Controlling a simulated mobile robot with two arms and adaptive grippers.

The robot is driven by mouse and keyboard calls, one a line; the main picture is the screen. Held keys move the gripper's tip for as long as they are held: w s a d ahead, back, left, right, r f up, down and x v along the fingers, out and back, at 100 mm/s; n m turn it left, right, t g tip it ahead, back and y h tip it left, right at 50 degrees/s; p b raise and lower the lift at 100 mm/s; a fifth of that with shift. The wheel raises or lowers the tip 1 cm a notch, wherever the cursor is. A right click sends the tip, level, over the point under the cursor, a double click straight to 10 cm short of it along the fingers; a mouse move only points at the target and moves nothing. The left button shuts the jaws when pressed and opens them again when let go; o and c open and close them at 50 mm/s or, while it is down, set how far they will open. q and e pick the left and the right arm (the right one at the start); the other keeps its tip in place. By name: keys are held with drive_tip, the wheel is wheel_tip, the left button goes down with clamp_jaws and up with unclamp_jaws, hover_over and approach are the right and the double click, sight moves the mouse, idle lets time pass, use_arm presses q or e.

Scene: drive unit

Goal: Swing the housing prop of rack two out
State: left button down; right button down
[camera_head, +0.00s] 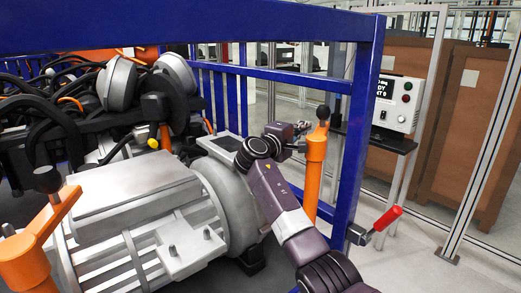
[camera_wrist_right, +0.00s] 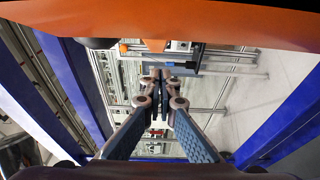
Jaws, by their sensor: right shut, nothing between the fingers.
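A silver motor housing (camera_head: 135,200) lies inside a blue rack frame (camera_head: 358,130). An orange prop (camera_head: 315,165) with a black knob stands at the housing's right side, beside the blue upright. A second orange prop (camera_head: 25,262), also with a black knob, is at the lower left. Which one the task names I cannot tell. My right gripper (camera_head: 302,138) is at the right prop's upper part, its fingers partly hidden. In the right wrist view its fingers (camera_wrist_right: 159,75) are shut and empty, with a broad orange surface (camera_wrist_right: 215,32) close above them. My left gripper is out of view.
A blue top rail (camera_head: 180,25) runs over the housing. A red-handled lever (camera_head: 387,218) sticks out at the right upright. A control box (camera_head: 398,103) stands behind it. Black hoses and machine parts (camera_head: 60,95) fill the rack's left. Open floor lies at right.

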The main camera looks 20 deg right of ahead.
drive_tip(key=shift+s+d+m+g+h+b, duration=0.25)
drive_tip(key=shift+d+m+g+h+b, duration=0.15)
drive_tip(key=shift+d+m+g+h, duration=0.6)
drive_tip(key=shift+a+y, duration=0.2)
drive_tip(key=shift+y, duration=0.1)
drive_tip(key=v, duration=1.2)
drive_tip(key=shift+r, duration=0.15)
